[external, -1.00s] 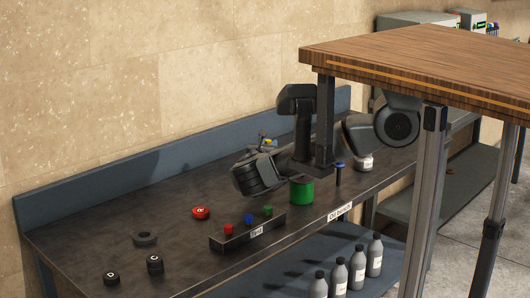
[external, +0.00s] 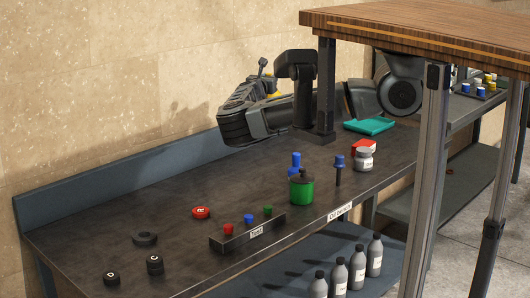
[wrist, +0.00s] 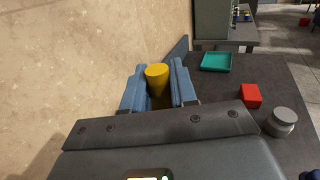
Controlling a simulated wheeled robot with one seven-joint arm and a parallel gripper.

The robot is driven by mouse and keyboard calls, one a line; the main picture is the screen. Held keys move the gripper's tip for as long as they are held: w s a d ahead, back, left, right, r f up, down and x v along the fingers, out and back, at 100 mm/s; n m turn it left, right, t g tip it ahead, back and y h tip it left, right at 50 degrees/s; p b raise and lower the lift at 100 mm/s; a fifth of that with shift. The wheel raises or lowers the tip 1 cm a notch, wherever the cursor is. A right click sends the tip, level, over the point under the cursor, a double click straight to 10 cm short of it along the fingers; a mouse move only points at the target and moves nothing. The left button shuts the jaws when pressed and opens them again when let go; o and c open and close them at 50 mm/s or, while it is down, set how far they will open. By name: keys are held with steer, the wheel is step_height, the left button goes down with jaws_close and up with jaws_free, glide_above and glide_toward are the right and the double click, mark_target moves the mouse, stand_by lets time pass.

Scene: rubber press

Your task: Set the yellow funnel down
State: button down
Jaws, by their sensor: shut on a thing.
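The yellow funnel (wrist: 157,75) is between the two blue fingers of my gripper (wrist: 159,88) in the wrist view. My gripper is shut on it. In the external view my gripper is raised above the back of the dark bench (external: 110,215), near the blue backboard, and only a small bit of yellow (external: 273,95) shows beside the arm. The funnel's lower part is hidden by the gripper in the wrist view.
A teal tray (wrist: 217,62), a red block (wrist: 250,95) and a grey jar (wrist: 282,122) stand right of the gripper. A wall rises close on the left in the wrist view.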

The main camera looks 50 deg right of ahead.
steer(key=shift+r, duration=0.3)
steer(key=s+a+f+n+t+y, duration=0.2)
steer(key=a+f+n+t+y, duration=0.3)
steer(key=a+f+y, duration=0.3)
steer(key=s+a+f+n+t+y, duration=0.2)
steer(key=a+f+n+t+y, duration=0.3)
steer(key=a+f, duration=0.9)
steer(key=shift+a+f+n+y, duration=0.35)
steer(key=shift+a+n+y, duration=1.05)
steer(key=shift+a+y, duration=0.2)
